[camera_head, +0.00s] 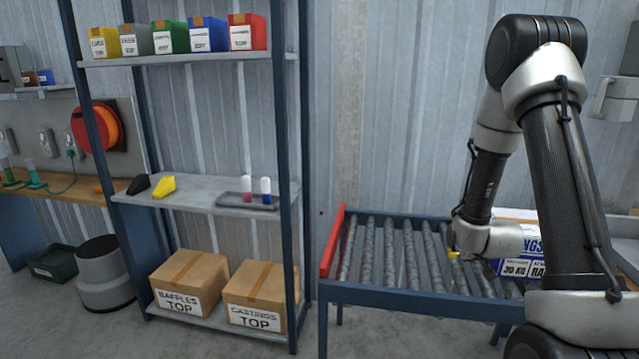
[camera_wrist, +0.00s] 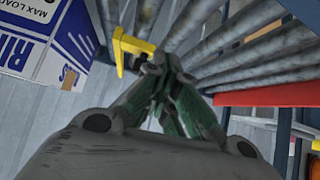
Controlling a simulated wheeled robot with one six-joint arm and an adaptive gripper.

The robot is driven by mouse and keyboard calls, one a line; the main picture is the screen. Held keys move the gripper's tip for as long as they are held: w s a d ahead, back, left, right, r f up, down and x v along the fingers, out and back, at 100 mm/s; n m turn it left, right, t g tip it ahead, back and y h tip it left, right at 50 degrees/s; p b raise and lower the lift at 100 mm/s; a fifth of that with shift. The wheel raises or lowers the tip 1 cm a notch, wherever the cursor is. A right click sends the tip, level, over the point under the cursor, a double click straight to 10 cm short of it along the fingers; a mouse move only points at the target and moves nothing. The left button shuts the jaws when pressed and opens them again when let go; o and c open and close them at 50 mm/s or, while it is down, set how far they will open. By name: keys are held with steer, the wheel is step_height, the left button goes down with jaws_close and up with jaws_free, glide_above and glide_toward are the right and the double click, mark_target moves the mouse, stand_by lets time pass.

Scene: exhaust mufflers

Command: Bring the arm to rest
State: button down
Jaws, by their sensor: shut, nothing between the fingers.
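My arm stands on the right in the head view, its upper link raised and its forearm hanging down over the roller conveyor (camera_head: 400,262). My gripper (camera_wrist: 160,64) shows in the wrist view with its fingers together and nothing between them. In the head view the fingers cannot be made out clearly at the wrist's end. A small yellow part (camera_wrist: 128,46) lies just past the fingertips in the wrist view; I cannot tell if they touch. The rollers run beyond the fingertips.
A blue and white box (camera_head: 515,268) is by the conveyor, partly behind my arm, and close on the left in the wrist view (camera_wrist: 45,45). A red end bar (camera_head: 332,240) closes the conveyor's left side. A shelf rack (camera_head: 200,200) with bins and cartons (camera_head: 190,282) stands left.

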steer(key=s+a+r+n+g+y, duration=0.1)
steer(key=s+a+r, duration=0.25)
steer(key=r, duration=0.55)
steer(key=s+a+r+g, duration=0.1)
steer(key=s+a+r, duration=0.3)
steer(key=r, duration=0.5)
steer(key=s+a+r+g, duration=0.1)
steer(key=s+r, duration=0.2)
steer(key=s, duration=0.5)
steer(key=s+a+r+g, duration=0.1)
steer(key=s+r, duration=0.2)
steer(key=s, duration=0.4)
steer(key=s+a+r+n+g+y, duration=0.1)
steer(key=s+r, duration=0.2)
steer(key=s, duration=0.5)
steer(key=shift+s+a+r, duration=0.15)
steer(key=shift+s+a, duration=0.05)
steer(key=shift+s, duration=0.15)
